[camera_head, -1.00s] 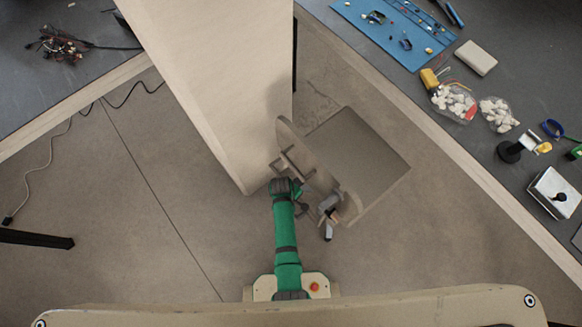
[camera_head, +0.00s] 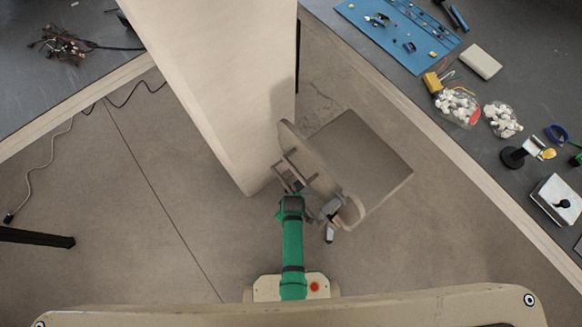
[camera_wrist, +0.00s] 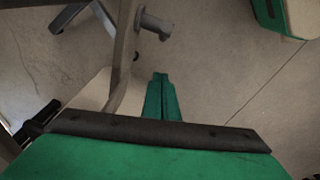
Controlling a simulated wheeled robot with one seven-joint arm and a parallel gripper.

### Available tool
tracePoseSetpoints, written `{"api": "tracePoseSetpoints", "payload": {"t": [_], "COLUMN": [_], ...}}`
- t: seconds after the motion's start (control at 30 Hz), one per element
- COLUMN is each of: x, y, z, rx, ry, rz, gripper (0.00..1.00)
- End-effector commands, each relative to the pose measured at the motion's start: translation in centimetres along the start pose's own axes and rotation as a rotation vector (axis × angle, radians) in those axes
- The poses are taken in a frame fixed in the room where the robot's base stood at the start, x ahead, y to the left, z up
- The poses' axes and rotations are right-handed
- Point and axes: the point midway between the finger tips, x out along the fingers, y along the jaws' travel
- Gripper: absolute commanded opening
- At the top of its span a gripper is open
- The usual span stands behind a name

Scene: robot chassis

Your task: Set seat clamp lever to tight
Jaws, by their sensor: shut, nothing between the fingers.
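A chair-like unit with a flat grey seat (camera_head: 362,155) and a beige curved panel (camera_head: 312,158) stands on the floor ahead of my arm. A grey clamp-like piece with a lever-shaped end (camera_head: 330,210) sits at the panel's near end. I cannot tell for sure whether it is the seat clamp lever, or its setting. In the wrist view, my gripper (camera_wrist: 160,76) has its green fingers together and empty, beside the panel's edge (camera_wrist: 122,55). A grey handle-like part (camera_wrist: 153,23) shows beyond the fingertips, apart from them. In the head view my fingertips are hidden by my wrist.
A large beige column (camera_head: 225,80) rises close left of the seat. Dark workbenches flank the floor; the right one (camera_head: 520,80) carries a blue mat (camera_head: 400,30) and several small items. Dark metal brackets (camera_head: 290,172) lie between the column and panel.

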Motion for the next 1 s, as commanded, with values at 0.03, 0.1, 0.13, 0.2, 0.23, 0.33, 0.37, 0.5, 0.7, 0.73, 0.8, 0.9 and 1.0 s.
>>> {"api": "tracePoseSetpoints", "payload": {"t": [0.03,0.1,0.13,0.2,0.23,0.33,0.37,0.5,0.7,0.73,0.8,0.9,1.0], "x": [0.8,1.9,2.3,3.3,3.7,5.0,5.3,5.6,5.9,5.9,6.0,6.0,6.0], "y": [0.1,0.0,-0.1,-0.1,-0.2,-0.4,-0.5,-0.5,-0.4,-0.4,-0.4,-0.4,-0.3], "z": [0.1,0.0,0.0,-0.2,-0.3,-0.4,0.0,1.9,3.3,3.4,3.5,3.5,3.5], "rx": [0.002,0.0,-0.001,-0.006,-0.009,-0.014,-0.013,-0.013,-0.015,-0.015,-0.014,-0.014,-0.013], "ry": [-0.001,-0.001,-0.002,-0.001,-0.001,0.0,-0.001,0.0,0.0,0.0,0.0,0.0,0.0], "rz": [-0.001,-0.001,-0.002,-0.003,-0.003,-0.004,-0.004,-0.004,-0.003,-0.003,-0.003,-0.003,-0.003], "gripper": [0.0,0.0,0.0,0.0,0.0,0.0,0.0,0.0,0.0,0.0,0.0,0.0,0.0]}}
